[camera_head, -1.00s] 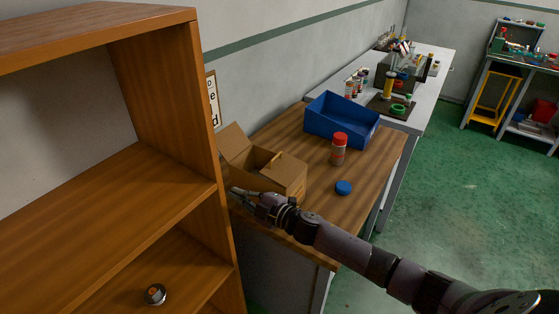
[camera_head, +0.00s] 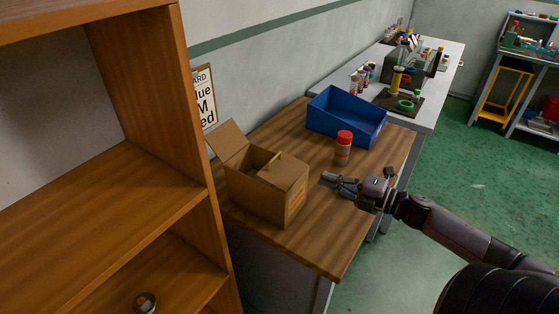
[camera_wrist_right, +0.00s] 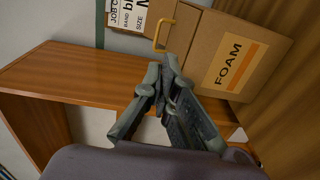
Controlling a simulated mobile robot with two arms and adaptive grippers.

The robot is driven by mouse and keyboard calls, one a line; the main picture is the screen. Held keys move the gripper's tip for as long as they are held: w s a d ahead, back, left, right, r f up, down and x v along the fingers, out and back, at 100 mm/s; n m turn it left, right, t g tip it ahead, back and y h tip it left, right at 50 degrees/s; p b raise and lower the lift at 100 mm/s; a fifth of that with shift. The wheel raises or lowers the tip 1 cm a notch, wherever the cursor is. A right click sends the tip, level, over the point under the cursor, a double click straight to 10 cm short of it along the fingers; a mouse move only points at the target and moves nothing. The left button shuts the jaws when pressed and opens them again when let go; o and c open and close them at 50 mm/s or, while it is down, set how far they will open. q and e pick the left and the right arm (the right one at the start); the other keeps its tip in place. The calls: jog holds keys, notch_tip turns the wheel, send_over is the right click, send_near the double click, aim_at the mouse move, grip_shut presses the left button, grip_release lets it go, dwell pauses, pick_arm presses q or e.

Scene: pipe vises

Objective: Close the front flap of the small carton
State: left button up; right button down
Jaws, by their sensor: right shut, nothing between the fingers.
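The small cardboard carton (camera_head: 262,203) stands on the wooden bench top, partly open. One flap (camera_head: 228,141) stands up and leans outward at its left back. A panel (camera_head: 287,172) lies across the right part of its top, with a small tan handle-like piece (camera_head: 272,161) at its edge. My right gripper (camera_head: 325,179) is shut and empty, to the right of the carton and apart from it. In the right wrist view the gripper (camera_wrist_right: 162,72) points toward the carton (camera_wrist_right: 205,40), whose side bears a FOAM label (camera_wrist_right: 236,62). My left gripper is not in view.
A red-capped bottle (camera_head: 343,149) and a blue bin (camera_head: 347,115) stand behind my right gripper. A blue round piece (camera_head: 347,193) is mostly hidden by the gripper. A wooden shelf unit (camera_head: 165,160) rises close to the carton's left. Bare bench lies in front.

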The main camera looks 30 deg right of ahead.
aim_at(283, 169)
jog(key=p+x, duration=0.1)
jog(key=x, duration=0.5)
jog(key=p+x, duration=0.2)
jog(key=x, duration=0.4)
jog(key=shift+w+a+r, duration=0.15)
jog(key=shift+w+r, duration=0.05)
jog(key=shift+w, duration=0.05)
jog(key=shift+w+a+f+p, duration=0.1)
jog(key=shift+w+a+p, duration=0.15)
jog(key=shift+w+p, duration=0.15)
jog(key=shift+f, duration=0.1)
jog(key=shift+w+a+f+b, duration=0.15)
jog(key=shift+w+f+b, duration=0.3)
jog(key=shift+b, duration=0.5)
jog(key=shift+s, duration=0.1)
